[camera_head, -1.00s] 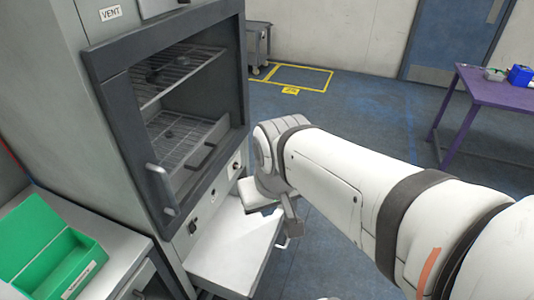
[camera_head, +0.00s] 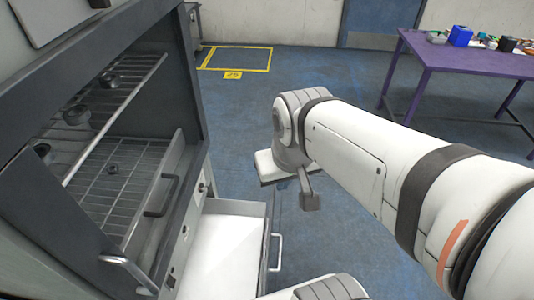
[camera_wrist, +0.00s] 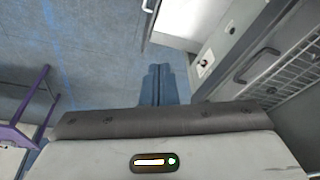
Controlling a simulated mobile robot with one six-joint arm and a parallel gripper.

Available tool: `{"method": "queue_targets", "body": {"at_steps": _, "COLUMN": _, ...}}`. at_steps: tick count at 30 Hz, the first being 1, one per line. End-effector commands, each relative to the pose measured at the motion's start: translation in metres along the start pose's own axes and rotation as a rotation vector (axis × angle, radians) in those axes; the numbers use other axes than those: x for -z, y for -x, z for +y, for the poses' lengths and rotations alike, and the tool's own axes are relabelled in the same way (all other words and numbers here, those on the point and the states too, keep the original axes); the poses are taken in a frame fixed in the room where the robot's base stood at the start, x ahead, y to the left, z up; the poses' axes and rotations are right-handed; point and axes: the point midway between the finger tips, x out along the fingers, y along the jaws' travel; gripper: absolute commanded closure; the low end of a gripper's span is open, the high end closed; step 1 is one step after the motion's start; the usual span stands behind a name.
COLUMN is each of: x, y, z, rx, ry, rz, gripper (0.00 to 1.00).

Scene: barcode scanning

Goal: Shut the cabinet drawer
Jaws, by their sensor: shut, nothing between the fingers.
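The cabinet drawer (camera_head: 225,245) is pulled out below the cabinet's open compartment, with a pale, empty-looking inside. Its bar handle (camera_head: 275,252) is on the right-hand front face. In the wrist view the drawer (camera_wrist: 188,22) shows at the top, partly cut off, with its handle (camera_wrist: 151,7) at the edge. My gripper (camera_head: 309,200) hangs in front of the drawer, apart from it, up and to the right of the handle in the head view. In the wrist view my gripper's fingers (camera_wrist: 158,85) are together and empty, pointing at the floor area beside the drawer.
The cabinet's upper compartment (camera_head: 120,175) is open, with wire racks, dark round items and a handle on its frame. A purple table (camera_head: 425,60) with small items stands at the back right. Blue floor in front of the drawer is clear, with a yellow floor marking (camera_head: 235,60) behind.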

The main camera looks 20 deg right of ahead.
Motion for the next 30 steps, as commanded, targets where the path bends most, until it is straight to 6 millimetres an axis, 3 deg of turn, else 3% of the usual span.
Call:
{"method": "queue_targets", "body": {"at_steps": 10, "x": 0.000, "y": -0.001, "z": 0.000, "rx": 0.001, "ry": -0.003, "rz": -0.002, "gripper": 1.00}}
{"method": "queue_targets", "body": {"at_steps": 14, "x": 0.006, "y": -0.014, "z": 0.001, "rx": 0.018, "ry": -0.061, "rz": -0.031, "gripper": 1.00}}
{"method": "queue_targets", "body": {"at_steps": 20, "x": 0.033, "y": -0.068, "z": 0.018, "rx": 0.089, "ry": -0.326, "rz": -0.147, "gripper": 1.00}}
{"method": "queue_targets", "body": {"at_steps": 30, "x": 0.087, "y": -0.201, "z": 0.065, "rx": 0.240, "ry": -0.929, "rz": -0.369, "gripper": 1.00}}
